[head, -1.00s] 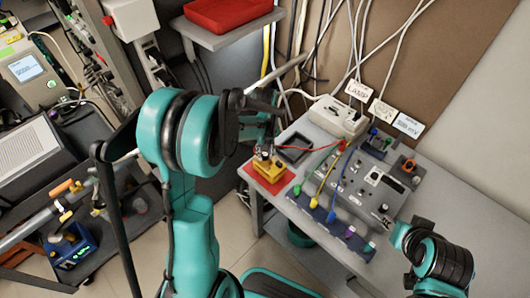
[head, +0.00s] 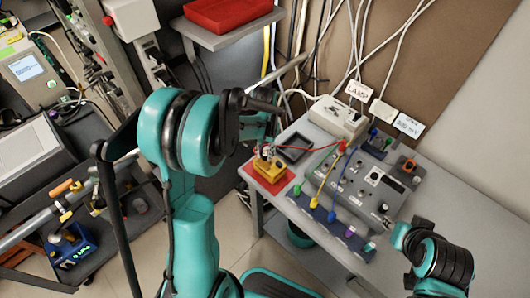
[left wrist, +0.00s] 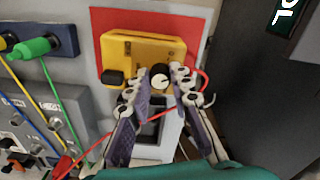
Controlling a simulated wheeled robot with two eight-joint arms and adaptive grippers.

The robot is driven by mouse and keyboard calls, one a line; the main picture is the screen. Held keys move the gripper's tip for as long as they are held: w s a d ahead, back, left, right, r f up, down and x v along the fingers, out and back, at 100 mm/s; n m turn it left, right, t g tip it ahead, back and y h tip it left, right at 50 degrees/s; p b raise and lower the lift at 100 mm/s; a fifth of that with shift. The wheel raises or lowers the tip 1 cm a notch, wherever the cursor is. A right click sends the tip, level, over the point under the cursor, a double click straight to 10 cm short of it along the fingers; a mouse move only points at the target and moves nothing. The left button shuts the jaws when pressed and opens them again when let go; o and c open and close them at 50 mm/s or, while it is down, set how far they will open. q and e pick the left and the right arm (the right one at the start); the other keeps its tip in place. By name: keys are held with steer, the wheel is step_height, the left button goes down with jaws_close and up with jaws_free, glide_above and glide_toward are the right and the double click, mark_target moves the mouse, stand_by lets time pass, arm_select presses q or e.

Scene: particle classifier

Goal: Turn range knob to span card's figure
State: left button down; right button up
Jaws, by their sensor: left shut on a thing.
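A yellow box (head: 271,170) sits on a red mat (head: 284,184) at the near left corner of the grey bench. In the left wrist view, the yellow box (left wrist: 135,48) carries a round dark knob with a white-marked face (left wrist: 159,79). My left gripper (left wrist: 166,77) is shut on this knob, one finger on each side. In the head view the left gripper (head: 266,150) is at the box, its fingertips small and partly hidden. The span card (head: 408,126) is a white tag at the back right; it ends in "mV", its figure too small to read surely. My right gripper is not clearly visible.
A grey panel (head: 366,190) with knobs and sockets stands right of the box. Red, yellow and blue leads run near it; a red lead (left wrist: 204,84) passes close to my fingers. A dark open tray (head: 295,148) lies behind the box. A LAMP card (head: 357,91) stands at the back.

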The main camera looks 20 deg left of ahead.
arm_select(q)
steer(key=m, duration=0.5)
steer(key=shift+m, duration=0.3)
steer(key=m, duration=0.9)
steer(key=shift+w+m, duration=0.1)
steer(key=shift+m, duration=2.2)
steer(key=c, duration=1.3)
jaws_free()
steer(key=shift+c, duration=0.2)
